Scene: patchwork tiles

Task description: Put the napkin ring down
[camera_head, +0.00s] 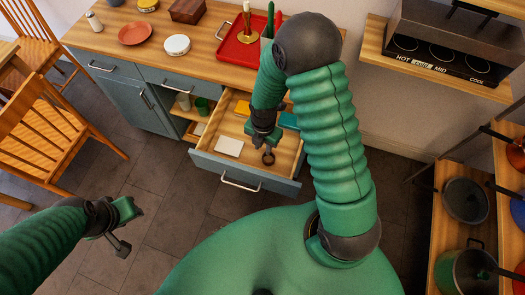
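A small dark brown napkin ring (268,158) shows over the open drawer (220,167), near its front right. My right gripper (266,146) points down into the drawer area, with its fingertips right at the ring. The fingers are small and dark here, so I cannot tell whether they grip the ring or are just above it. I also cannot tell whether the ring touches the drawer floor. My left gripper (130,228) is open and empty over the floor at the lower left, far from the drawer.
The drawer also holds a white card (229,146), a yellow item (243,107) and a teal item (288,120). The counter above carries a red tray (238,50), an orange plate (135,34) and a white round container (177,44). Wooden chairs stand left, pot shelves right.

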